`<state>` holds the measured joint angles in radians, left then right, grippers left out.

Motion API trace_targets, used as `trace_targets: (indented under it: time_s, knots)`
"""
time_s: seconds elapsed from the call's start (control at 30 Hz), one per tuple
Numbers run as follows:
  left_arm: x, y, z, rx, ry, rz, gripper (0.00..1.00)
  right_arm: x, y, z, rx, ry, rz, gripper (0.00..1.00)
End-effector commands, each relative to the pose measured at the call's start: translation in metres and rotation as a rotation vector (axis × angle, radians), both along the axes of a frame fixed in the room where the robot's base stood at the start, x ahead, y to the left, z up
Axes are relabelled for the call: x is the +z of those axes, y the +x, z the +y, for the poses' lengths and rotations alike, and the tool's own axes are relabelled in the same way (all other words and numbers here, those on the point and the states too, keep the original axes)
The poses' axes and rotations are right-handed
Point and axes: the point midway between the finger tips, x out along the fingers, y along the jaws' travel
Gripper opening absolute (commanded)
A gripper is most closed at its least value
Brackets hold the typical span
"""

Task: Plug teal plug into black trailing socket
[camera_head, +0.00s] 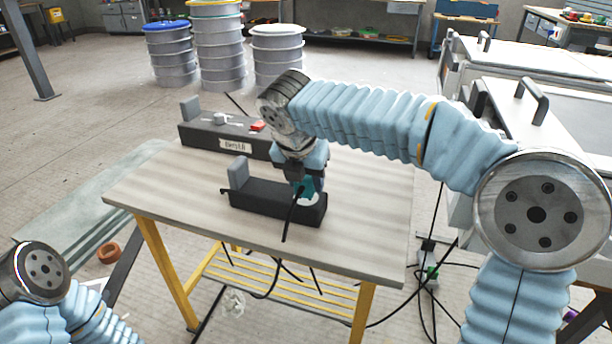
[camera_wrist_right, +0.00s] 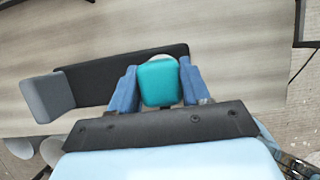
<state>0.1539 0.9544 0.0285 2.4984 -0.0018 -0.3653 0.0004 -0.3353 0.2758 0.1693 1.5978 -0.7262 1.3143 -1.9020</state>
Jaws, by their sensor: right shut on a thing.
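The teal plug (camera_head: 306,187) is held between the fingers of my right gripper (camera_head: 302,178), and a dark cable hangs from it. In the right wrist view the teal plug (camera_wrist_right: 158,82) sits between the two blue fingers of the right gripper (camera_wrist_right: 156,88). The black trailing socket (camera_head: 262,203) lies on the table, with a grey upright block at its left end. The plug is at the socket's right end, over a pale round face; I cannot tell whether it is seated. The socket (camera_wrist_right: 105,80) also shows in the wrist view. My left gripper is out of view.
A second dark unit (camera_head: 205,137) with a label, a red part and a grey block stands behind on the wooden table (camera_head: 160,190). Cables hang below the table's front edge. Stacked drums (camera_head: 180,55) and white cabinets (camera_head: 535,55) stand beyond. The table's left part is clear.

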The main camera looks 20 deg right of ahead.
Motion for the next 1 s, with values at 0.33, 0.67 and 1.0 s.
trace_targets:
  time_s: [0.33,0.67,1.0]
  knots:
    - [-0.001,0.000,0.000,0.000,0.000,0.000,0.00,-0.001,0.000,0.000,0.000,0.000,0.000,0.20]
    - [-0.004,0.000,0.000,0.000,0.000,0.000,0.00,-0.007,0.000,0.000,0.000,-0.001,0.001,0.20]
    - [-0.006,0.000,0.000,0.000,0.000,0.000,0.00,-0.012,0.000,0.000,0.000,-0.001,0.001,0.53]
